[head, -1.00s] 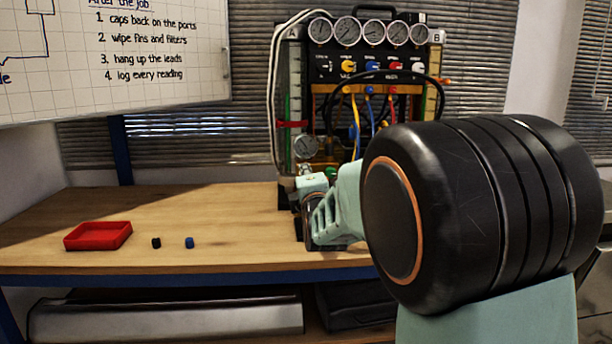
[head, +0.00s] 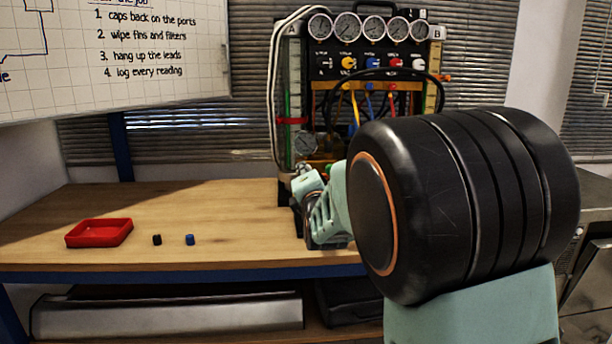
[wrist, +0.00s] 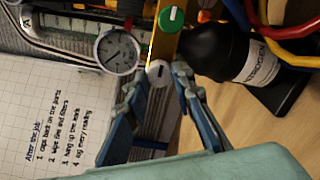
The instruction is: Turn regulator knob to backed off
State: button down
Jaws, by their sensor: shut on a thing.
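The regulator knob (wrist: 158,71) is a small pale grey knob with a dark mark on its face. In the wrist view it sits between the fingertips of my gripper (wrist: 157,80), which is shut on it. A round white dial gauge (wrist: 118,51) is beside the knob, and a green knob (wrist: 171,18) is above it in that view. In the head view my gripper (head: 304,184) is at the low front of the gauge rig (head: 322,88), below the small gauge (head: 306,143). The regulator knob is hidden there by my gripper.
A black nitrogen bottle (wrist: 218,48) stands close to one finger. Hoses (wrist: 288,58) run nearby. A red tray (head: 99,233), a black cap (head: 157,239) and a blue cap (head: 190,239) are on the left of the bench (head: 220,215), which is otherwise clear there.

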jog(key=c, duration=1.7)
grip_release()
jog(key=shift+o, duration=0.2)
jog(key=s, duration=0.7)
jog(key=shift+s+d, duration=0.15)
jog(key=shift+s, duration=0.1)
